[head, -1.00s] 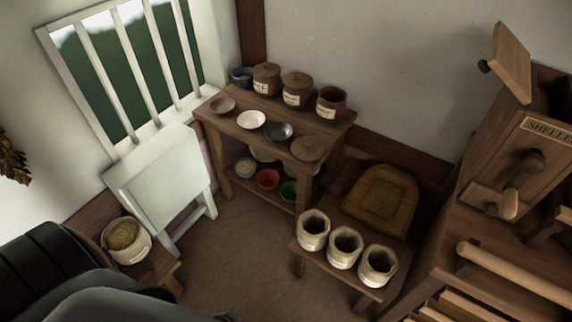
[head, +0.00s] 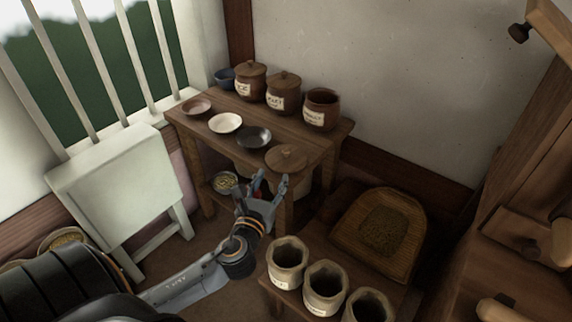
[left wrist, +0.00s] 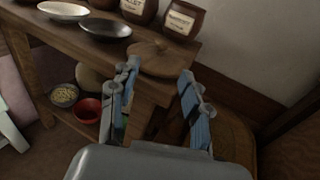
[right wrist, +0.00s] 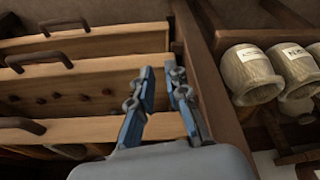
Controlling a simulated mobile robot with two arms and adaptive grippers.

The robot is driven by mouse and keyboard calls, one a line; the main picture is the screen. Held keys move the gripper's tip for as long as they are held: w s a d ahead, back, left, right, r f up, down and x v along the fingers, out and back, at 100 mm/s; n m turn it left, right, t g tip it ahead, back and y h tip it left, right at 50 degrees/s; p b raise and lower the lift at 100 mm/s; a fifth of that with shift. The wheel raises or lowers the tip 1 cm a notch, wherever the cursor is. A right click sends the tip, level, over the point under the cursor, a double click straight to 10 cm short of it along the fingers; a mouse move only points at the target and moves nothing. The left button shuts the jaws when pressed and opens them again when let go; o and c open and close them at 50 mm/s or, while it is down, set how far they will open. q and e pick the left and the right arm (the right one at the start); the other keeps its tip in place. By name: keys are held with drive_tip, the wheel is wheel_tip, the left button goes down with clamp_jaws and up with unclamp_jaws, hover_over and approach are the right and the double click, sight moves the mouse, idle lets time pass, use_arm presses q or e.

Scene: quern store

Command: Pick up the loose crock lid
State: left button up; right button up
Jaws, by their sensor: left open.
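The loose crock lid (head: 287,157), a round brown wooden disc with a small knob, lies flat at the front right corner of the wooden table (head: 190,125). It also shows in the left wrist view (left wrist: 165,60), beyond my fingertips. My left gripper (head: 270,182) is open and empty, just in front of the lid and apart from it. An open brown crock (head: 320,110) stands behind the lid. Two crocks with lids on, one at the left (head: 250,82) and one in the middle (head: 284,93), stand beside it. My right gripper (right wrist: 160,72) is partly open and empty, near drawers.
Three small dishes, pink-brown (head: 197,107), white (head: 226,123) and dark (head: 254,137), lie left of the lid. Pale jars (head: 287,262) stand on a low bench in front, with a woven tray (head: 385,225) behind them. A white folding table (head: 115,185) stands at the left.

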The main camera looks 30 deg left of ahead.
sight(285, 153)
use_arm(q)
drive_tip(key=b+x, duration=0.1)
drive_tip(key=x, duration=0.7)
drive_tip(key=shift+d, duration=0.1)
drive_tip(key=shift+w, duration=0.2)
drive_tip(key=b+x, duration=0.1)
drive_tip(key=x, duration=0.3)
drive_tip(key=shift+w, duration=0.35)
drive_tip(key=shift+r, duration=0.1)
clamp_jaws()
use_arm(e)
drive_tip(key=w+a+t, duration=0.2)
drive_tip(key=w+t, duration=0.1)
drive_tip(key=w, duration=0.3)
drive_tip(key=shift+w+r+y, duration=0.15)
drive_tip(key=shift+r+y, duration=0.15)
drive_tip(key=shift+y, duration=0.1)
